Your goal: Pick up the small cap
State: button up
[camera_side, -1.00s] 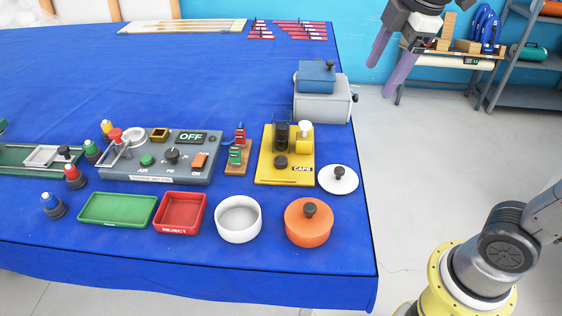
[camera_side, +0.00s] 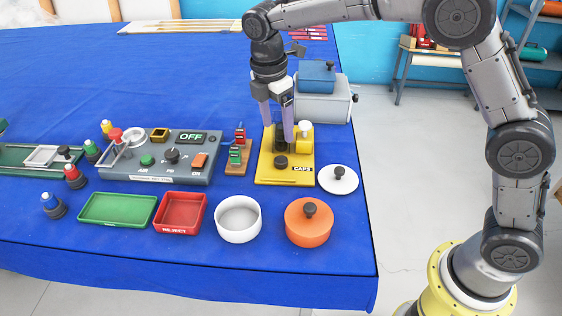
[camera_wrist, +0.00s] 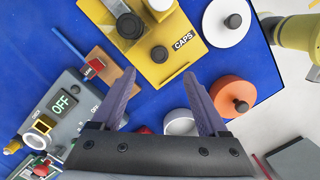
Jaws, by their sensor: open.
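The small cap (camera_side: 281,161) is a round black piece lying on the front of the yellow stand (camera_side: 304,158) marked CAPS. In the wrist view the cap (camera_wrist: 159,54) shows just beyond the space between my fingertips. My gripper (camera_side: 279,130) is open and points down over the stand, in front of its dark tube. In the wrist view my gripper (camera_wrist: 157,73) holds nothing between its two purple fingers. The dark tube is partly hidden behind my fingers in the side view.
A yellow post with a white top (camera_side: 304,131) stands beside the tube. A white lid with a black knob (camera_side: 338,179) and an orange lidded pot (camera_side: 308,222) lie nearby. A small wooden block with coloured pieces (camera_side: 238,158) and the grey control box (camera_side: 150,170) are left.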

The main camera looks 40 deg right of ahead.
aim_at(281, 160)
jog(key=f, duration=0.6)
jog(key=d+f, duration=0.1)
jog(key=f, duration=0.2)
jog(key=shift+f, duration=0.4)
jog(key=shift+c, duration=0.2)
grip_shut()
